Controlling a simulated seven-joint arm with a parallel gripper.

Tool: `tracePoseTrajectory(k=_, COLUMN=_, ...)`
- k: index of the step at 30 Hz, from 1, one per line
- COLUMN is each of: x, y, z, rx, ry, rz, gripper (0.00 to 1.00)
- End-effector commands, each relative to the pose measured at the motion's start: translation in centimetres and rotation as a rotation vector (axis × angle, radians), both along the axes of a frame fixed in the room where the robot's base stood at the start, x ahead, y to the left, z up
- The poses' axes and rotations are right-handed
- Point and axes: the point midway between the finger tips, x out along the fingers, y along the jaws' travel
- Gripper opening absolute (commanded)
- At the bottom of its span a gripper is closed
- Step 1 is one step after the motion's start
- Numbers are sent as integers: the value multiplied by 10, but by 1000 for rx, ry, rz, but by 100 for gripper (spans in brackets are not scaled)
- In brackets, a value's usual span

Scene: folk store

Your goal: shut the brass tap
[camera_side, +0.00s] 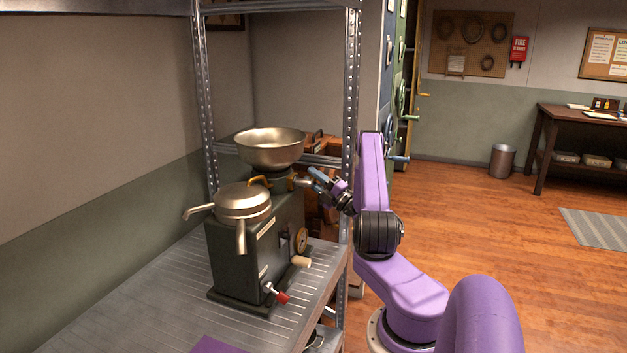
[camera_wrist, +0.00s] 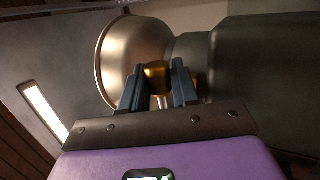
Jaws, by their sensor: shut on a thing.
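The brass tap is below the wide metal bowl (camera_side: 270,147) of a green separator machine (camera_side: 256,245) on the shelf. In the wrist view, part of the brass tap (camera_wrist: 156,76) shows between the two dark fingers of my gripper (camera_wrist: 158,84), which is shut on it. In the side view, my gripper (camera_side: 314,181) reaches in from the right just under the bowl. A yellow brass piece (camera_side: 261,180) shows left of it there. The fingers hide much of the tap, and I cannot tell its handle angle.
The machine has two spouts (camera_side: 198,210), a crank with a wooden grip (camera_side: 300,261) and a red-ended knob (camera_side: 281,296). A perforated steel post (camera_side: 352,90) stands close behind my gripper. The metal shelf (camera_side: 150,300) is clear at the left front.

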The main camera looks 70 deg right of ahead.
Motion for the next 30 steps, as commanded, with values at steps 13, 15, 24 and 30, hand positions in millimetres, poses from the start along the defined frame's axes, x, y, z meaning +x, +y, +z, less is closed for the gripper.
tracePoseTrajectory(k=13, x=0, y=0, z=1, rx=-2, ry=-3, rz=1, gripper=49)
tracePoseTrajectory(k=15, x=0, y=0, z=1, rx=-1, ry=-2, rz=2, gripper=49)
tracePoseTrajectory(k=24, x=-16, y=2, z=-8, rx=3, ry=1, rz=-3, gripper=49)
tracePoseTrajectory(k=30, x=-43, y=7, z=-22, rx=1, ry=0, rz=-3, gripper=49)
